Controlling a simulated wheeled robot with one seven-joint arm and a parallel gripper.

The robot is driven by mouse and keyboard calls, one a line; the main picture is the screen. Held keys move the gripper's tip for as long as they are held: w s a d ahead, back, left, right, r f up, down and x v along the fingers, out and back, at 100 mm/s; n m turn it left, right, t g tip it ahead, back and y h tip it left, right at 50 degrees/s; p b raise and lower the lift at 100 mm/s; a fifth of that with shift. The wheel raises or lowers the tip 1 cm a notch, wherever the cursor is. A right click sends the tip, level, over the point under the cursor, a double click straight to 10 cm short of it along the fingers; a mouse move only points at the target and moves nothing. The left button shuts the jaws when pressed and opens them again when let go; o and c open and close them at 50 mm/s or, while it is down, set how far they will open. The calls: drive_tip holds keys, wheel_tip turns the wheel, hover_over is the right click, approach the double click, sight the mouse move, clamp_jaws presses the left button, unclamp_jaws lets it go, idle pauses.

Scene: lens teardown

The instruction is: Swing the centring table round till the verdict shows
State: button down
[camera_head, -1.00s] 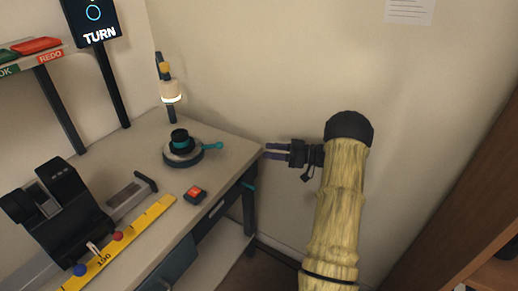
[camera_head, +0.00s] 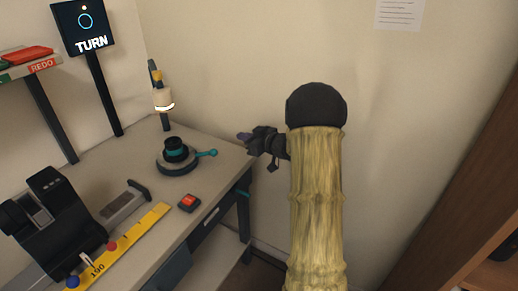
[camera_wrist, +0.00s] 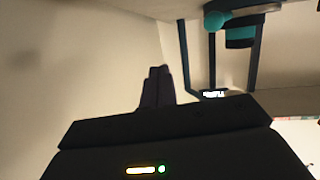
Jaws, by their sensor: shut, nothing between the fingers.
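The centring table (camera_head: 178,167) is a round dark and grey turntable near the bench's right end. A dark cylinder with a teal band (camera_head: 176,149) stands on it. A teal-knobbed handle (camera_head: 208,153) sticks out to the right; the knob also shows at the top of the wrist view (camera_wrist: 214,20). The display (camera_head: 84,27) at the back left reads TURN with a blue ring. My gripper (camera_head: 243,136) is shut and empty, at the bench's right edge, right of the handle and apart from it. Its closed fingers show in the wrist view (camera_wrist: 157,88).
A lamp-like post (camera_head: 163,101) stands behind the table. A red button (camera_head: 189,202) sits in front of it. A yellow ruler (camera_head: 130,240) and a black device (camera_head: 58,225) lie at the front left. A shelf with a REDO label (camera_head: 42,66) is at left. The wall is close behind.

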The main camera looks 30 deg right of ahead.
drive_tip(key=s+a+m+h, duration=0.1)
drive_tip(key=s+a+r+m+h, duration=0.1)
drive_tip(key=h, duration=0.1)
drive_tip(key=shift+a+g+h, duration=0.3)
drive_tip(key=shift+a+g, duration=0.05)
drive_tip(key=shift+g, duration=0.05)
drive_tip(key=s+a+f+m+g+h, duration=0.1)
drive_tip(key=s+a+g, duration=0.2)
drive_tip(key=s, duration=0.7)
drive_tip(key=s+a+f+m+g, duration=0.1)
drive_tip(key=s+a+g, duration=0.3)
drive_tip(key=s, duration=0.5)
drive_tip(key=s+a+f+m+g+h, duration=0.1)
drive_tip(key=s+a+f+g, duration=0.2)
drive_tip(key=s, duration=0.7)
drive_tip(key=a, duration=0.2)
drive_tip(key=shift+s+a+f+g+h, duration=0.15)
drive_tip(key=shift+s+a+g+h, duration=0.15)
drive_tip(key=shift+s+a, duration=0.05)
drive_tip(key=shift+d, duration=0.1)
